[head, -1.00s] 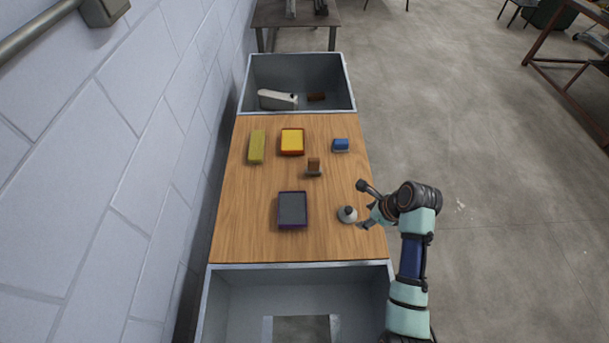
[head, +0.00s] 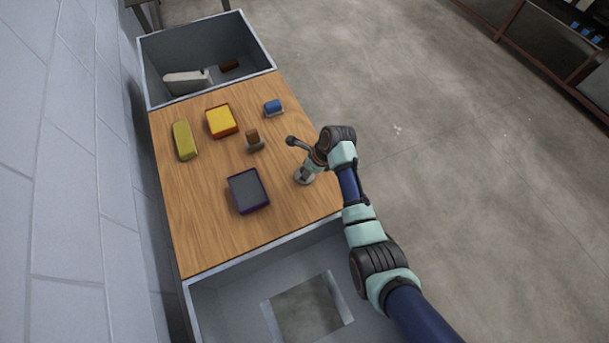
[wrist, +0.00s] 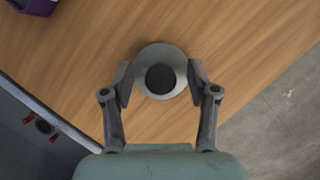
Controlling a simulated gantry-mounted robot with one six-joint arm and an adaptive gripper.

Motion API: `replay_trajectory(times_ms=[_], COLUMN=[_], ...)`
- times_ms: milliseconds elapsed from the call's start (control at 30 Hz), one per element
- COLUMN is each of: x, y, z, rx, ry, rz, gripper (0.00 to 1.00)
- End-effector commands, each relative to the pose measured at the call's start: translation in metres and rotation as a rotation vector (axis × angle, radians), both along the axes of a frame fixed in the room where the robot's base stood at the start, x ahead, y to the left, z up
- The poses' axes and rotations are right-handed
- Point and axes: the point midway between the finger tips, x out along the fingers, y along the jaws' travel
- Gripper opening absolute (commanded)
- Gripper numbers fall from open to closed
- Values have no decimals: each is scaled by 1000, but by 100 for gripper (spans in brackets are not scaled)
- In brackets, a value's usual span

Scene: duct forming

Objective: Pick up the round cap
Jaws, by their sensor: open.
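The round cap (wrist: 151,53) is a light grey disc with a dark round knob (wrist: 160,78) on top. It lies on the wooden table top. In the head view the cap (head: 300,178) is near the table's right edge, partly hidden by my gripper (head: 309,172). In the wrist view my gripper (wrist: 160,76) is open, with one finger on each side of the knob. The fingertips overlap the cap's left and right rims in the picture. I cannot tell whether they touch it.
A dark purple-edged box (head: 248,191) is left of the cap. A small brown block (head: 253,140), a blue block (head: 273,107), a yellow-and-red box (head: 221,121) and a yellow-green block (head: 184,140) lie farther back. Grey bins (head: 262,30) (head: 215,304) adjoin both table ends.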

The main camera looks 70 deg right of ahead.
Motion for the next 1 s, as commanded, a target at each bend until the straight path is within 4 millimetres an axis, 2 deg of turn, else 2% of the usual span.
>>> replay_trajectory(times_ms=[200,233,567,867,1000], x=[1,1,1,1,1], y=[0,0,0,0,-1], z=[-1,-1,-1,1,12], rx=[-1,-1,-1,-2,-3], ry=[0,0,0,-1,-2], rz=[1,1,1,1,1], gripper=[59,56,1,0,0])
